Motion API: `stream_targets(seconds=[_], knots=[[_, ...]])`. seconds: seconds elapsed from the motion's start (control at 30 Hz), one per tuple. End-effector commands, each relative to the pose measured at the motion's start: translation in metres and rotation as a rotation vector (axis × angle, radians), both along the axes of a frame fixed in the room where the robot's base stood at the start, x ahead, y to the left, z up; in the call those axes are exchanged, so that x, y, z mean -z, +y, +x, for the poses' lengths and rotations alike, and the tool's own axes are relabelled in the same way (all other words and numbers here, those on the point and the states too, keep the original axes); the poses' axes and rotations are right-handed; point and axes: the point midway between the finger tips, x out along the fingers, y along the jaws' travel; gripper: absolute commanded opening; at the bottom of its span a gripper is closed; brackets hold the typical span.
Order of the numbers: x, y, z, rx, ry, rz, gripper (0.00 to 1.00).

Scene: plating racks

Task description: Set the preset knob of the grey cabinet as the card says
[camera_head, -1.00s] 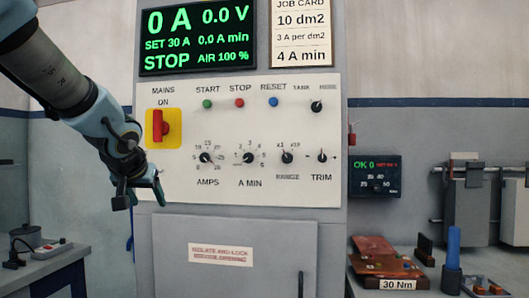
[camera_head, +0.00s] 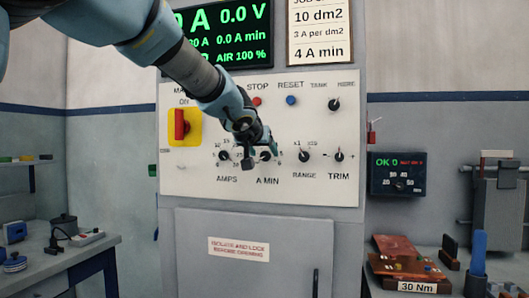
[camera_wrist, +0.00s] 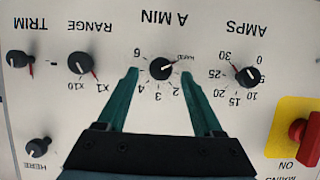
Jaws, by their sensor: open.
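The grey cabinet (camera_head: 190,230) has a white knob panel. The A MIN knob (camera_wrist: 161,68) is black with a scale marked HAND and numbers up to 6. The wrist picture is upside down; the knob's white line points towards HAND. My gripper (camera_wrist: 159,72) is open, its green fingers on either side of the knob; I cannot tell whether they touch it. In the head view my gripper (camera_head: 259,155) is in front of the A MIN knob and partly hides it. The job card (camera_head: 319,30) reads 10 dm2, 3 A per dm2, 4 A min.
The AMPS knob (camera_wrist: 248,75) and RANGE knob (camera_wrist: 83,65) flank A MIN. The TRIM knob (camera_head: 339,157) is farther right. The red mains switch (camera_head: 180,124) is left. My arm covers part of the green display (camera_head: 235,38). Benches stand on both sides.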

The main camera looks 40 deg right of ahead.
Motion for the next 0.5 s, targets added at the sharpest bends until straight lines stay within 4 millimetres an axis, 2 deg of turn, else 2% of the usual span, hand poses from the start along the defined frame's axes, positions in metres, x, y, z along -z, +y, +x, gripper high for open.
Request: stream_targets(seconds=[0.2, 0.5], knots=[[0.007, -0.015, 0.009, 0.000, 0.000, 0.001, 0.68], [0.008, -0.016, 0.010, 0.000, 0.000, 0.000, 0.68]])
